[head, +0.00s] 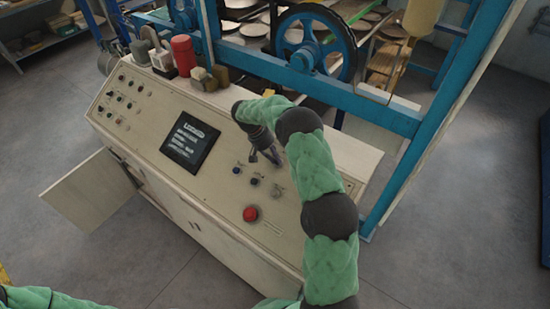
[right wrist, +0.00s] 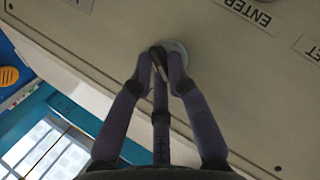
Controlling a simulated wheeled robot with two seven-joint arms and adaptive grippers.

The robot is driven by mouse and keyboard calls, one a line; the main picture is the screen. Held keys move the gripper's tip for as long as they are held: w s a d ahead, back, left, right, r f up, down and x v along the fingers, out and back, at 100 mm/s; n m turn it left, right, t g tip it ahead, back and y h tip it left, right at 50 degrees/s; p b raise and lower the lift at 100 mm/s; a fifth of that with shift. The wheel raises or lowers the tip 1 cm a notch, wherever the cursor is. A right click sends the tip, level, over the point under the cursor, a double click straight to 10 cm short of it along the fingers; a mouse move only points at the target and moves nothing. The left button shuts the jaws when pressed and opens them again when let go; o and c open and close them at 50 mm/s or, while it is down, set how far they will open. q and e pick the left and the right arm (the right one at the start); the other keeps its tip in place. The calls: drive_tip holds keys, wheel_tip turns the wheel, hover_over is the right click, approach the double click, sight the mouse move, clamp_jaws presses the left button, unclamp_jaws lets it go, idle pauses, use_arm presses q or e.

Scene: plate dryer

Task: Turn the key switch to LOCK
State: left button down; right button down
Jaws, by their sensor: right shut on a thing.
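My right gripper (head: 264,157) reaches down to the upper right part of the sloped control panel. In the right wrist view its fingers (right wrist: 161,58) are closed together at the key switch (right wrist: 179,46), a round grey metal part on the panel. A small dark piece, seemingly the key, shows between the fingertips. The fingers cover much of the switch, so its exact angle and its LOCK mark cannot be read. In the head view the switch is too small and covered to make out. My left gripper is out of view; only green arm parts show at the bottom left.
The cream console (head: 130,125) carries a dark screen (head: 190,140), several small buttons and a red button (head: 250,214) below my right gripper. A red container (head: 183,54) and other items stand on its top. A cabinet door (head: 90,190) hangs open. A blue frame (head: 350,95) rises behind.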

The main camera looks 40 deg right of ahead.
drive_tip(key=shift+n, duration=0.5)
drive_tip(key=c, duration=1.2)
unclamp_jaws()
drive_tip(key=v, duration=1.2)
drive_tip(key=shift+w+a, duration=0.25)
drive_tip(key=shift+a, duration=0.05)
drive_tip(key=shift+f, duration=0.1)
